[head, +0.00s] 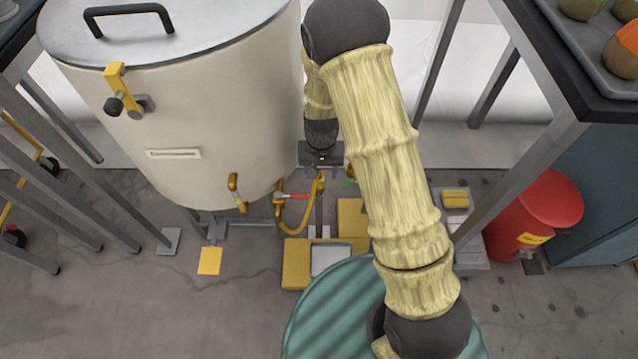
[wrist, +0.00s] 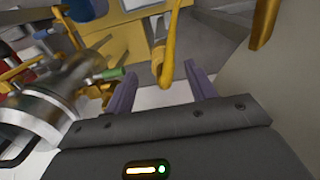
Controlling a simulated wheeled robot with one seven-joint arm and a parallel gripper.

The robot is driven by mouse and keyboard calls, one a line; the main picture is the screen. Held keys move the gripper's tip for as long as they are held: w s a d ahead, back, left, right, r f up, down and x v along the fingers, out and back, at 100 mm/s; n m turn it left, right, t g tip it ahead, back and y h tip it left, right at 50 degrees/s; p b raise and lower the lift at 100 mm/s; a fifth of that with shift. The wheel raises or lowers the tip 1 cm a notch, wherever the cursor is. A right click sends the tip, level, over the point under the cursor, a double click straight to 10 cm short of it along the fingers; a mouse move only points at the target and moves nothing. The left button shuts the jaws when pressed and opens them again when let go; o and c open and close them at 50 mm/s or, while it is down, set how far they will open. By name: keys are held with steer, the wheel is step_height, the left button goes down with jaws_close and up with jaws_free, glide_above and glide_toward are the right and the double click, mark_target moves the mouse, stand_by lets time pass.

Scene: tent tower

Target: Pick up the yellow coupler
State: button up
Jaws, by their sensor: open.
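A yellow piece (wrist: 163,55), likely the coupler, hangs down from the top of the wrist view, between and just beyond my fingertips. In the head view a looped yellow hose-like part (head: 300,222) hangs beside the tank, its upper end (head: 319,185) just below my gripper; I cannot tell exactly which portion is the coupler. My gripper (wrist: 160,82) is open, with its two purple fingers apart and nothing visibly held. In the head view my gripper (head: 322,172) is small and partly hidden by the hand above it.
The large cream tank (head: 190,110) stands close on the left, with a yellow handle (head: 236,193) low on it. A metal cylindrical fitting (wrist: 50,95) with a green tip is close to the left finger. A red bin (head: 535,215) and metal table legs stand to the right.

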mark_target(319, 182)
steer(key=f+b, duration=0.2)
steer(key=f, duration=0.1)
steer(key=f+b, duration=0.1)
steer(key=f, duration=0.1)
steer(key=shift+s+a+f, duration=0.1)
steer(key=shift+s+a, duration=0.15)
steer(key=shift+a, duration=0.05)
stand_by(0.4)
steer(key=shift+w, duration=0.1)
steer(key=c, duration=1)
steer(key=shift+d, duration=0.1)
